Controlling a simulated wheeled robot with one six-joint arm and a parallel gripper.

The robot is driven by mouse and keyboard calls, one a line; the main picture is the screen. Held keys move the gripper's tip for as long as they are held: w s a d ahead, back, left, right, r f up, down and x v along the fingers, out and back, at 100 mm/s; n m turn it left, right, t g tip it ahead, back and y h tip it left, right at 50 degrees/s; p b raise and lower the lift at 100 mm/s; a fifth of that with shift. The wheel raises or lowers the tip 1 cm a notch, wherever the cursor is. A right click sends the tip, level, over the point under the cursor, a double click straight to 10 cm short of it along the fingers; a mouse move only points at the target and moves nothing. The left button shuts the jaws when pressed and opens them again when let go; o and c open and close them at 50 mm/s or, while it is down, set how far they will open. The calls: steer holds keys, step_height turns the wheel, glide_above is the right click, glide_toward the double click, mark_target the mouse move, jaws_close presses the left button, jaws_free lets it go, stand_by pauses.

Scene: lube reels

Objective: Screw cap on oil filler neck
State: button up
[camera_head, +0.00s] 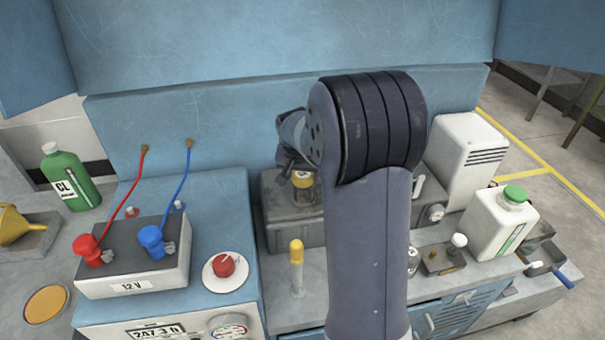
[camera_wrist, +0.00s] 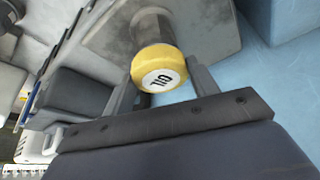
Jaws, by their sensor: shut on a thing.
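The yellow oil cap (camera_wrist: 158,68), with a white disc marked OIL, is between the fingers of my gripper (camera_wrist: 158,88) in the wrist view. My gripper is shut on it. Behind the cap, a grey filler neck (camera_wrist: 152,28) rises from a grey metal block. The cap appears in line with the neck; I cannot tell whether it is threaded. In the head view the cap (camera_head: 303,180) shows just below my gripper (camera_head: 299,165), over the grey block (camera_head: 283,212). My arm hides the block's right part.
A yellow-topped dipstick tube (camera_head: 296,266) stands in front of the block. A battery (camera_head: 134,268) with red and blue clamps and a red knob (camera_head: 223,265) are at the left. A white jug with green cap (camera_head: 499,222) stands at the right. A green bottle (camera_head: 70,180) is far left.

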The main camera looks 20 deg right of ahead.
steer(key=m, duration=0.1)
steer(key=m+h+b, duration=0.1)
steer(key=shift+w+a+f+m, duration=0.1)
steer(key=shift+w+f+m, duration=0.05)
steer(key=shift+m, duration=0.15)
steer(key=shift+m+g+b, duration=0.4)
steer(key=shift+m+g, duration=0.1)
steer(key=shift+m, duration=0.5)
steer(key=shift+w+m+g+h, duration=0.1)
steer(key=shift+m+g+h, duration=0.25)
steer(key=shift+m, duration=0.45)
steer(key=m+g, duration=0.1)
steer(key=m, duration=0.2)
steer(key=shift+a+m+h, duration=0.1)
steer(key=shift+m+h, duration=0.15)
steer(key=shift+m, duration=0.05)
steer(key=m, duration=0.1)
steer(key=m+g, duration=0.1)
steer(key=m, duration=0.1)
steer(key=shift+w+g+p, duration=0.25)
steer(key=shift+p, duration=0.05)
steer(key=shift+m+g, duration=0.4)
steer(key=shift+m, duration=0.7)
